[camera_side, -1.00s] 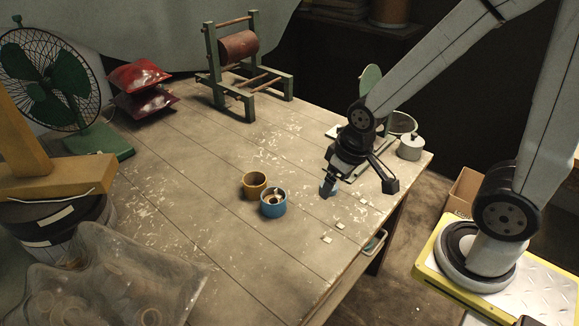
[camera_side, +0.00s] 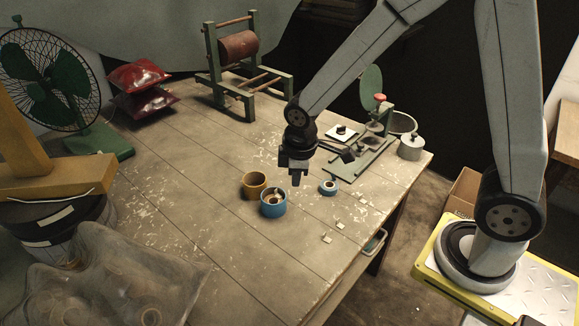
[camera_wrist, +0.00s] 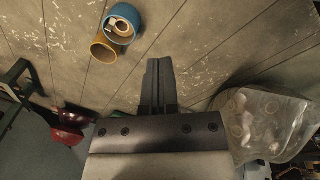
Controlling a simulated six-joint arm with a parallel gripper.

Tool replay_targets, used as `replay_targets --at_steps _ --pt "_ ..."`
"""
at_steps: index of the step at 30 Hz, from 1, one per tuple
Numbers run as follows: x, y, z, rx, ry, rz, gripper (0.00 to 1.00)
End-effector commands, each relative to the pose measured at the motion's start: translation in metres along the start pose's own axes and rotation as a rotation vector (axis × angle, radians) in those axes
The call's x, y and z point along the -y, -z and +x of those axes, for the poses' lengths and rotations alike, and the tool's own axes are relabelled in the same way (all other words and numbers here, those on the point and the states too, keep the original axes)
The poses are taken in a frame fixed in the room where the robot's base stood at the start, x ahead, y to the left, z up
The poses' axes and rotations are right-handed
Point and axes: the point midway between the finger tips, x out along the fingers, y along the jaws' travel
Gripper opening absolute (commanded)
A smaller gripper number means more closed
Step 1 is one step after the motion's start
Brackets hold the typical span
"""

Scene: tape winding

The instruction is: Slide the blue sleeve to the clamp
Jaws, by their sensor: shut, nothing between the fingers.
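A blue cylinder (camera_side: 273,204) stands on the wooden table, open at the top, with a pale piece inside; it also shows in the wrist view (camera_wrist: 137,17). I cannot tell which of the two is the sleeve. A green stand with a red knob (camera_side: 380,97) and a flat base is at the back right; it may be the clamp. My gripper (camera_side: 296,181) is shut and empty, pointing down between the blue cylinder and the ring. Its fingers also show in the wrist view (camera_wrist: 159,66).
A mustard cylinder (camera_side: 254,184) stands beside the blue cylinder. Small pale squares (camera_side: 340,225) lie near the right edge. A lidded grey pot (camera_side: 411,147) is at the back right corner. A reel frame (camera_side: 246,89) stands at the back. The table's left middle is clear.

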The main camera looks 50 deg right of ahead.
Motion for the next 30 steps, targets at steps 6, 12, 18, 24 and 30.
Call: replay_targets --at_steps 6,12,18,24,30 --pt "-0.007 0.045 0.026 0.072 0.001 -0.379 0.00" --pt "-0.008 0.082 0.053 0.139 0.005 -0.714 0.00" --pt "-0.007 0.106 0.073 0.192 0.012 -0.955 0.00" --pt "-0.006 0.114 0.080 0.213 0.017 -1.046 0.00" --pt "-0.006 0.114 0.081 0.214 0.017 -1.050 0.00"
